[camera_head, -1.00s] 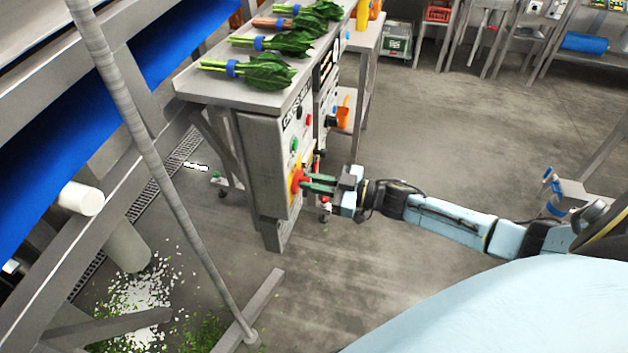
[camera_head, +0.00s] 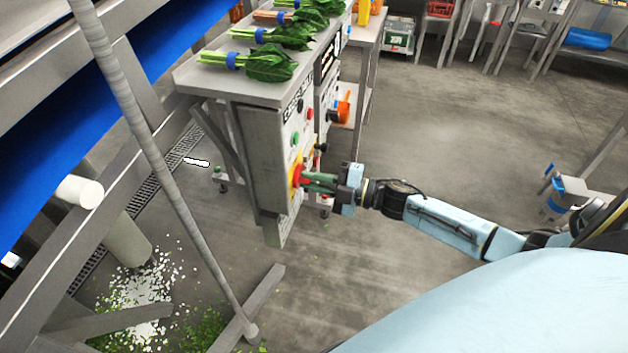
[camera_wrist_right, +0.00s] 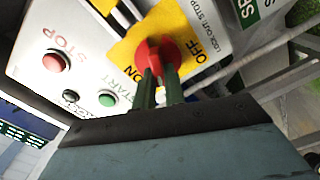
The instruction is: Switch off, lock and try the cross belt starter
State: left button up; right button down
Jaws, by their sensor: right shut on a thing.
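The cross belt starter is a grey box (camera_head: 266,165) below the end of a steel bench. Its face has a red rotary handle (camera_wrist_right: 157,60) on a yellow plate (camera_wrist_right: 190,22) marked ON, OFF and LOCK OUT STOP. My right gripper (camera_head: 308,182) is shut on the red handle; its green fingers reach it in the right wrist view (camera_wrist_right: 158,88). A red STOP button (camera_wrist_right: 57,62), a green START button (camera_wrist_right: 107,99) and a small black knob (camera_wrist_right: 70,96) sit beside the plate. The handle's exact position is partly hidden by the fingers. My left gripper is not in view.
Bunches of greens (camera_head: 265,64) lie on the bench top (camera_head: 215,84). A grey post (camera_head: 160,160) and conveyor frame stand at the left, with a blue belt (camera_head: 60,120). Cut greens (camera_head: 140,300) litter the floor there. Open floor (camera_head: 450,130) lies to the right.

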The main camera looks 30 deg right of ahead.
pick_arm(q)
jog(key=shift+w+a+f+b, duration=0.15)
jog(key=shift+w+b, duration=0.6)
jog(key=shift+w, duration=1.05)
pick_arm(e)
jog(key=shift+f+n, duration=0.15)
jog(key=shift+n, duration=1.15)
jog(key=shift+f+n, duration=0.1)
jog(key=shift+n, duration=1.2)
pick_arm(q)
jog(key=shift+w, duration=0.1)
pick_arm(e)
jog(key=c, duration=1.5)
grip_release()
jog(key=shift+s, duration=0.1)
